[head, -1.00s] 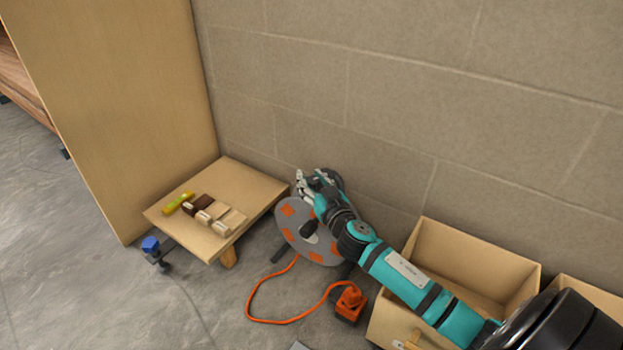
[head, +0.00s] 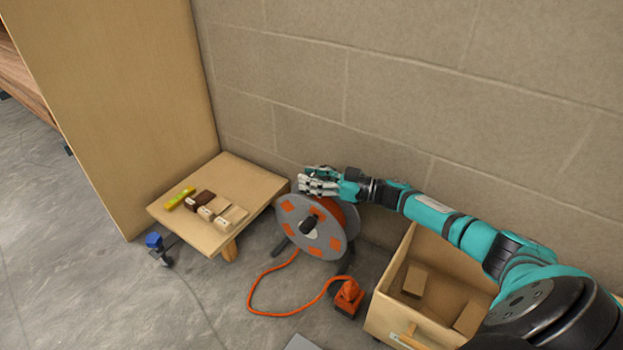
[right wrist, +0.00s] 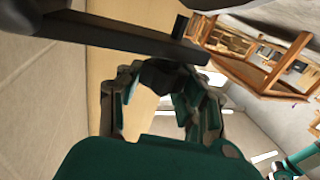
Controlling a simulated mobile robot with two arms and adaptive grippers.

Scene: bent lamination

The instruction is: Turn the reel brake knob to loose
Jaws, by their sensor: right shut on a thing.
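The cable reel (head: 325,243) stands on the floor by the wall, with a grey disc, orange patches and a black handle (head: 308,223) on its face. My right gripper (head: 312,182) is at the reel's upper rim, its arm reaching in from the right. In the right wrist view my right gripper (right wrist: 165,80) is shut around a small dark part (right wrist: 160,73), which I take to be the reel brake knob. The fingers hide most of it, so its setting cannot be read. My left gripper is not in view.
An orange cable runs from the reel to an orange plug box (head: 349,297). A low wooden table (head: 225,170) with small blocks stands left of the reel. A wooden bin (head: 400,318) stands to the right. The block wall is close behind.

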